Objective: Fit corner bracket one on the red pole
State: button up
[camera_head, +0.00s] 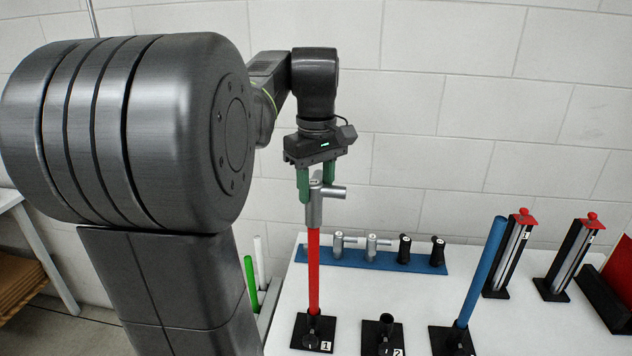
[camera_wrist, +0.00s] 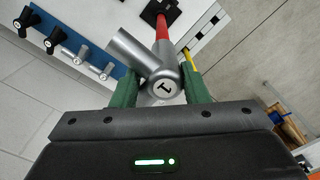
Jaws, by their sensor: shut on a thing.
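The red pole (camera_head: 313,270) stands upright in a black base marked 1 (camera_head: 320,335) on the white table. A silver corner bracket (camera_head: 315,208) is at the top of the red pole, with its side arm pointing right. In the wrist view the bracket (camera_wrist: 128,47) shows a label 1 on its end. My gripper (camera_head: 316,185) is above the pole, its green fingers shut on the bracket from both sides. In the wrist view the red pole (camera_wrist: 162,28) lines up with the bracket's lower end. How far the bracket sits over the pole is hidden.
A blue rack (camera_head: 390,262) behind holds two silver brackets and two black pieces. An empty black base marked 2 (camera_head: 383,338) stands to the right of the red pole. A tilted blue pole (camera_head: 484,270) stands in another base. Two black clamps with red knobs (camera_head: 511,255) stand farther right.

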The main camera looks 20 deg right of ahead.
jog(key=shift+f+b, duration=0.35)
jog(key=shift+f, duration=0.4)
jog(key=o, duration=1.2)
notch_tip(320, 180, up, 14)
jog(key=shift+f, duration=0.1)
notch_tip(320, 180, down, 14)
jog(key=shift+r, duration=0.25)
jog(key=shift+r+p, duration=0.35)
jog(key=shift+r, duration=0.1)
jog(key=shift+f, duration=0.1)
